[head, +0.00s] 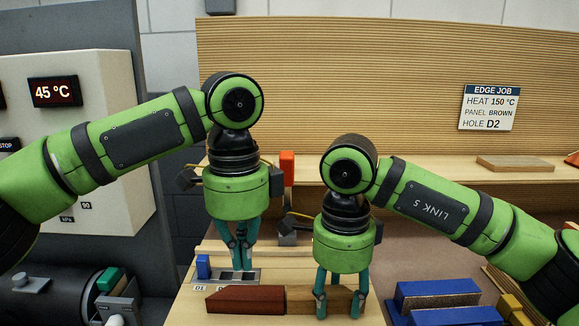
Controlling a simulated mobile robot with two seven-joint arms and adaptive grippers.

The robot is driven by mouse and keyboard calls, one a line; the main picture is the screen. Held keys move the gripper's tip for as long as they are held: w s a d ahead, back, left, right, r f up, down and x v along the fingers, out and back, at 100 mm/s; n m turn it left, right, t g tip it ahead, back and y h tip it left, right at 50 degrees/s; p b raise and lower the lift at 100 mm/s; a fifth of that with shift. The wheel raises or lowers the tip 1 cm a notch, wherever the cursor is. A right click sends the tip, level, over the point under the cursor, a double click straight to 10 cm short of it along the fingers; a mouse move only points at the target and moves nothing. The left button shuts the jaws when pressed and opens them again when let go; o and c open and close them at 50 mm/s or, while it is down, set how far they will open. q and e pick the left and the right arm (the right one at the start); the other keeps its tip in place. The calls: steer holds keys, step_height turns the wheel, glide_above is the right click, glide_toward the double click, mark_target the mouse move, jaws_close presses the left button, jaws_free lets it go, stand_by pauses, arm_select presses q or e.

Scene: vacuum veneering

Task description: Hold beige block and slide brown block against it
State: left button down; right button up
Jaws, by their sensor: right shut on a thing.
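A reddish-brown block (240,299) with a slanted left end lies on the pale wooden bench. A lighter, tan-brown block (300,299), seemingly the beige one, lies in line at its right. Their ends appear to meet, though a thin gap cannot be ruled out. My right gripper (338,304) straddles the lighter block, its fingers shut on it near the right end. My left gripper (242,267) has its fingertips close together, shut and empty, behind the reddish-brown block. Its tips hang over a grey plate with marked holes (216,275).
A small blue block (203,266) stands left of the plate. Blue-sided blocks (437,292) lie at the right. A sign (489,108) reads heat 150 °C, panel brown, hole D2. A display (53,92) reads 45 °C. A shelf (440,172) runs behind.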

mark_target(248, 292)
arm_select(q)
steer(key=shift+f, duration=2.25)
steer(key=shift+f, duration=0.3)
steer(key=shift+d, duration=0.2)
steer(key=shift+r, duration=2.05)
